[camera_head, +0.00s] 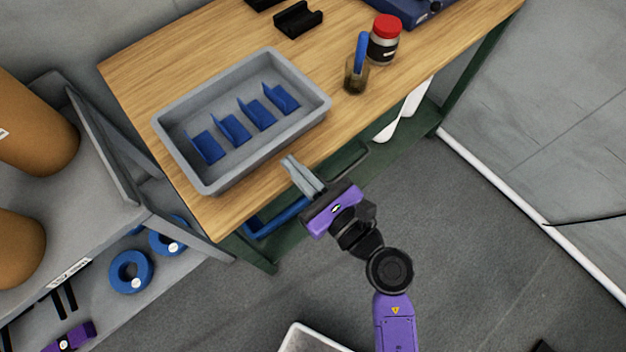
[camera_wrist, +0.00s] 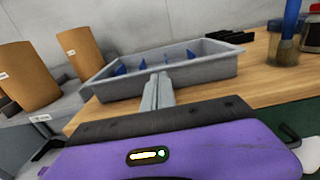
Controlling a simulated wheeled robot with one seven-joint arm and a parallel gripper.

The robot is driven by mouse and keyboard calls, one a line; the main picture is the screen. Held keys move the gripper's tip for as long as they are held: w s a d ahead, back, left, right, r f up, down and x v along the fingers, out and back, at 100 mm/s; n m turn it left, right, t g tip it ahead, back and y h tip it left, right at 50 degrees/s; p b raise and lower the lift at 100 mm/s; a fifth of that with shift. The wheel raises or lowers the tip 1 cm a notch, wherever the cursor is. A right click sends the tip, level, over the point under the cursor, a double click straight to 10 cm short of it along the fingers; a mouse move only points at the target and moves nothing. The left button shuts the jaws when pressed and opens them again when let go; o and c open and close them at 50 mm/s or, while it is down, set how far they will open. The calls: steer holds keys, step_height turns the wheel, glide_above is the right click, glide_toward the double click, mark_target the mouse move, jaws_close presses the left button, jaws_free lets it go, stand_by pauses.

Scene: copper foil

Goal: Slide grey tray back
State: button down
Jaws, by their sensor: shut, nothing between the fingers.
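The grey tray (camera_head: 181,162) sits on the wooden table, near its front left edge, with several blue angled pieces (camera_head: 233,129) standing inside. It also shows in the wrist view (camera_wrist: 205,70), straight ahead of the fingers. My gripper (camera_head: 289,160) is shut and empty, its fingers together and pointing at the tray's near side. In the head view the fingertips are just short of the tray's near wall, close to its right part. In the wrist view (camera_wrist: 160,78) the fingertips overlap the near wall; I cannot tell whether they touch it.
On the wooden table (camera_head: 150,85), a jar with a red lid (camera_head: 384,42) and a glass with a blue-handled brush (camera_head: 356,70) stand right of the tray. A black holder (camera_head: 298,20) lies behind it. A grey shelf with brown rolls (camera_head: 35,125) stands at the left.

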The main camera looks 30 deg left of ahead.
mark_target(216, 84)
steer(key=shift+x, duration=1.95)
steer(key=b+x, duration=0.5)
steer(key=x, duration=1.9)
steer(key=shift+w+a, duration=0.1)
steer(key=shift+a, duration=0.05)
